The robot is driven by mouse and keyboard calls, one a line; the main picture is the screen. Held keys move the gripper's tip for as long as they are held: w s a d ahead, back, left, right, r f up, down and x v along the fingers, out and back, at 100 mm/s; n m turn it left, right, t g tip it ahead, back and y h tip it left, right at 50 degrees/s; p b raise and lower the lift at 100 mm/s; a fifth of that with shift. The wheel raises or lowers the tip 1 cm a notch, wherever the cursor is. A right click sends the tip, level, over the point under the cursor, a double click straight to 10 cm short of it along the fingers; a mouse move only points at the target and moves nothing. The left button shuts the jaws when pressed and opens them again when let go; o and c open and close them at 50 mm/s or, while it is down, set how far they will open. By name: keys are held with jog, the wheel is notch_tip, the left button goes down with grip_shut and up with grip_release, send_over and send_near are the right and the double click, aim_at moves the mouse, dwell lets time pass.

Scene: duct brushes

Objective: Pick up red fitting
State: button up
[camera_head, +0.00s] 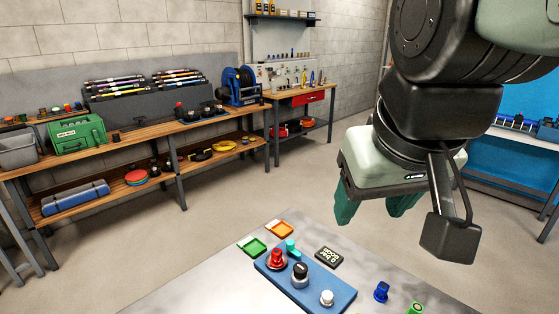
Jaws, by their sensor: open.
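The red fitting (276,260) stands upright at the left end of a blue base (322,283) on the grey metal table in front. My gripper (378,212) hangs above and to the right of it, with teal fingers pointing down. The fingers are apart and nothing shows between them. The gripper is clear of the red fitting and the table.
On the blue base stand a black-topped fitting (300,274) and a white fitting (327,298). A teal fitting (291,248) is close behind the red one. A blue fitting (381,291) stands at right.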

jog(key=w+a+f+n+g, duration=0.1)
jog(key=w+a+n, duration=0.1)
jog(key=w, duration=0.5)
jog(key=w+a+f+n+g, duration=0.1)
jog(key=w+f+n, duration=0.1)
jog(key=w, duration=0.5)
jog(key=n+g, duration=0.3)
jog(key=n, duration=0.4)
send_over(277, 251)
notch_tip(277, 251, down, 27)
notch_tip(277, 251, down, 5)
jog(key=shift+a+r, duration=0.1)
jog(key=shift+a, duration=0.05)
jog(key=shift+s+f, duration=0.1)
jog(key=shift+f, duration=2.9)
grip_shut()
